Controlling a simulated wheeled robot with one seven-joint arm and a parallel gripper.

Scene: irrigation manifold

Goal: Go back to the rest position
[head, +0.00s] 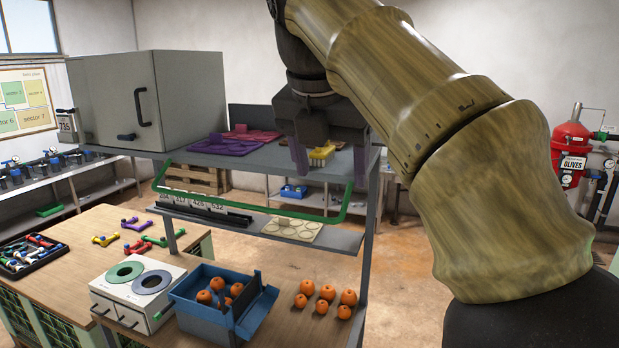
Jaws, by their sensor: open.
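My gripper (330,162) hangs from my arm at the upper middle of the head view, pointing down with its fingers apart. It is over the right part of the grey upper shelf (262,160). A small yellow basket-like item (321,154) shows between the fingers, on or just above the shelf. I cannot tell whether the fingers touch it. My arm's thick jointed links cross the right half of the view and hide what lies behind them.
A grey cabinet (190,100) and purple and red cloths (228,146) share the upper shelf. Below are a blue crate (195,317) with orange fruit, loose oranges (327,290) and a white box (110,300). A red tank (570,150) stands right.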

